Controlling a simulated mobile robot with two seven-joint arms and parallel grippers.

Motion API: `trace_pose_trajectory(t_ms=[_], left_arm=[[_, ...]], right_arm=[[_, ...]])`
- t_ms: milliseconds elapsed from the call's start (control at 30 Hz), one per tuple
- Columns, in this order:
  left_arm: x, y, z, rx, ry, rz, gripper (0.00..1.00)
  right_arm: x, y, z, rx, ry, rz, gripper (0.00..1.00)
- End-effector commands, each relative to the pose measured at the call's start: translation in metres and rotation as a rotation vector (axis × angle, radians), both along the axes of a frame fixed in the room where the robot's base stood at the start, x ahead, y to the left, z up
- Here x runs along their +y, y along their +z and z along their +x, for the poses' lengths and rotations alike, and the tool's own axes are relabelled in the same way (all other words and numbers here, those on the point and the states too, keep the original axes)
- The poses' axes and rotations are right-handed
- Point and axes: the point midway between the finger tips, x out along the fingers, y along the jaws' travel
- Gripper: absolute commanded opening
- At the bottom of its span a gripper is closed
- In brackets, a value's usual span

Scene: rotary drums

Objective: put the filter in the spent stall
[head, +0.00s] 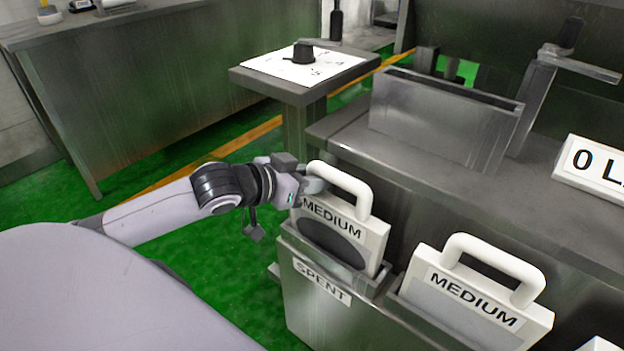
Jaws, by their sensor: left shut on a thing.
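A white filter (372,240) labelled MEDIUM, with a loop handle and a dark oval face, stands in the metal stall labelled SPENT (312,308). Its lower part is hidden inside the stall, so I cannot tell whether it touches the bottom. My left gripper (314,180) is shut on the left side of this filter's handle. A second filter (480,293), also labelled MEDIUM, sits in the neighbouring slot to the right, apart from the gripper. My right gripper is not in view.
A steel bench (400,165) runs behind the stalls, carrying an open metal box (440,120), a crank handle (575,65) and a white sign (595,170). A small table with a dial (303,54) stands behind. Green floor (60,195) is clear at left.

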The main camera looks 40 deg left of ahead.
Motion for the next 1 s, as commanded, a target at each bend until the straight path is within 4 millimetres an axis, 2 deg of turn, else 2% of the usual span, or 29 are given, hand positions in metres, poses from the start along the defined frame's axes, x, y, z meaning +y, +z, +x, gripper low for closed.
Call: trace_pose_trajectory(t_ms=[167, 200, 233, 267, 667, 1000], left_arm=[[0.000, 0.001, 0.000, -0.002, 0.000, -0.001, 0.00], [0.000, 0.000, 0.000, 0.002, 0.000, 0.001, 0.43], [0.000, 0.000, 0.000, 0.002, 0.000, 0.001, 0.53], [0.000, 0.000, 0.000, 0.001, 0.000, 0.000, 0.56], [0.001, 0.002, -0.003, 0.002, 0.000, 0.001, 0.56], [0.009, 0.015, -0.031, 0.001, -0.001, 0.000, 0.56]], right_arm=[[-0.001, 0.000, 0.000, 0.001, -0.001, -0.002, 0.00], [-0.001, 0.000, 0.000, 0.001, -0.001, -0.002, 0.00], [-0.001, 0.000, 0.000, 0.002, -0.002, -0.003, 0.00], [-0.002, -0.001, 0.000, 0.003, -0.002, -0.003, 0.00], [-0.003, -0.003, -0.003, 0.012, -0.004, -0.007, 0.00], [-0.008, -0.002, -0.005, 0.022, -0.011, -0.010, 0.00]])
